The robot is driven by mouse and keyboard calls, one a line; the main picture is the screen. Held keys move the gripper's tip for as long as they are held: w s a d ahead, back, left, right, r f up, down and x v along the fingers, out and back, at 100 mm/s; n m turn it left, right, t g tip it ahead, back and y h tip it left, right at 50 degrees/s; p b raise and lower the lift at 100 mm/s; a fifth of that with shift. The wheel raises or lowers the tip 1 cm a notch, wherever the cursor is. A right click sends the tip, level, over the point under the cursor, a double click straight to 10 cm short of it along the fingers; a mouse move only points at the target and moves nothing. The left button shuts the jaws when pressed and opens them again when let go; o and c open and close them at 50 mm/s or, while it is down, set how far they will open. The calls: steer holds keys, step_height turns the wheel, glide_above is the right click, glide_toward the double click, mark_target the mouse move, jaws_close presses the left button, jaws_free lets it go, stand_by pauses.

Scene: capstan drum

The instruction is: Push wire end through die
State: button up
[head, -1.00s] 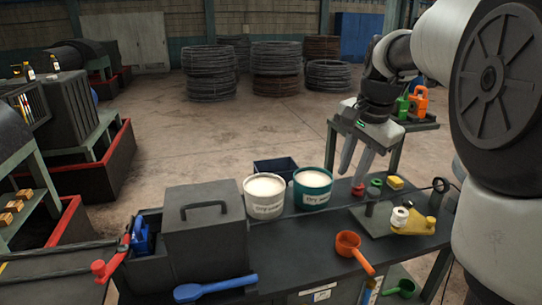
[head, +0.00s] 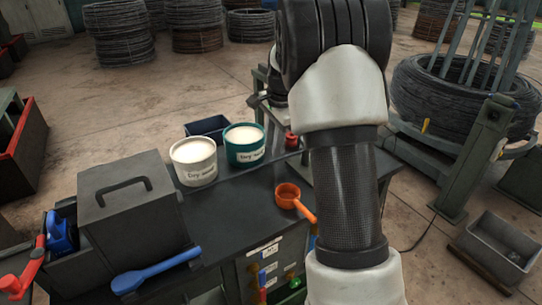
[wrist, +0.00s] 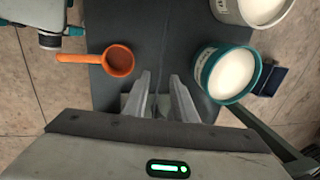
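My gripper (wrist: 160,92) is open in the wrist view, with its two pale fingers apart over the dark bench top (wrist: 118,15). No object clearly shows held between the fingers; a faint thin line runs on the bench beyond them, and I cannot tell what it is. In the head view my arm hides the gripper and the right part of the bench. I cannot make out the die or the wire end in either current view. A large coil of dark wire (head: 430,98) sits on a stand at the right of the head view.
An orange ladle (head: 288,195) lies on the bench; it also shows in the wrist view (wrist: 117,60). White (head: 195,160) and teal (head: 244,144) tubs stand behind it. A dark lidded box (head: 135,215), a blue scoop (head: 155,272) and a red item (head: 291,140) are nearby.

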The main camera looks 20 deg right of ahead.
steer(key=f, duration=0.2)
steer(key=w+f, duration=0.1)
steer(key=f, duration=0.2)
steer(key=shift+a+f, duration=0.1)
jaws_close()
stand_by(1.3)
